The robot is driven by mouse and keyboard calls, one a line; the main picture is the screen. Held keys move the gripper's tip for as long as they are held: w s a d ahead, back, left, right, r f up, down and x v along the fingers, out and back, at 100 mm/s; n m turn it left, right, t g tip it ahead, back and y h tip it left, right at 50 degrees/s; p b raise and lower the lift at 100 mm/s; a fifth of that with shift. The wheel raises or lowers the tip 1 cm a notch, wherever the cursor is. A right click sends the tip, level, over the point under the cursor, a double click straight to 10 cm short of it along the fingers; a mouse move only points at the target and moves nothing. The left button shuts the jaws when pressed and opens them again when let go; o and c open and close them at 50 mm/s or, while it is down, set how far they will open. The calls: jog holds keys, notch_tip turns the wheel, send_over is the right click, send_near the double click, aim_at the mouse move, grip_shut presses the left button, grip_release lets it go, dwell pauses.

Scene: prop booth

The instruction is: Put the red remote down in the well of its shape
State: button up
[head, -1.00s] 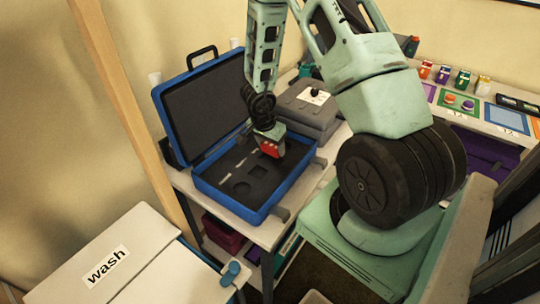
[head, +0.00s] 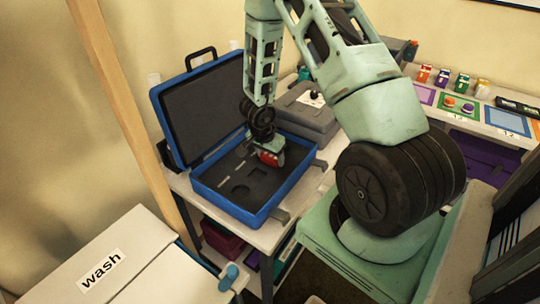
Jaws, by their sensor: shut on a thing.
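The blue case (head: 233,215) lies open on the table, its lid (head: 201,104) tilted up at the back. Its dark foam insert (head: 228,195) has several cut-out wells, including a round one (head: 240,193) and slim pale-looking slots (head: 223,178). My gripper (head: 266,150) is over the right part of the foam, pointing down. It is shut on the red remote (head: 271,158), whose red face shows below the jaws. Whether the remote touches the foam, and which well is under it, I cannot tell; the gripper and remote hide that spot.
A grey closed case (head: 309,112) stands right behind the blue one. A white bin marked "wash" (head: 135,255) is at the lower left. A wooden post (head: 125,100) rises left of the table. Several small coloured items stand on the right-hand counter (head: 470,105).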

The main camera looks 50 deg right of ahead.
jog(key=o, duration=1)
jog(key=shift+s+a+f, duration=0.1)
jog(key=shift+f, duration=0.3)
jog(key=shift+c, duration=0.2)
jog(key=shift+o, duration=0.6)
jog(key=shift+f, duration=0.1)
jog(key=shift+s, duration=0.15)
jog(key=shift+r, duration=0.35)
jog(key=p+v, duration=0.6)
jog(key=v, duration=0.6)
jog(key=shift+w+r, duration=0.35)
jog(key=shift+r, duration=0.1)
jog(key=shift+d, duration=0.2)
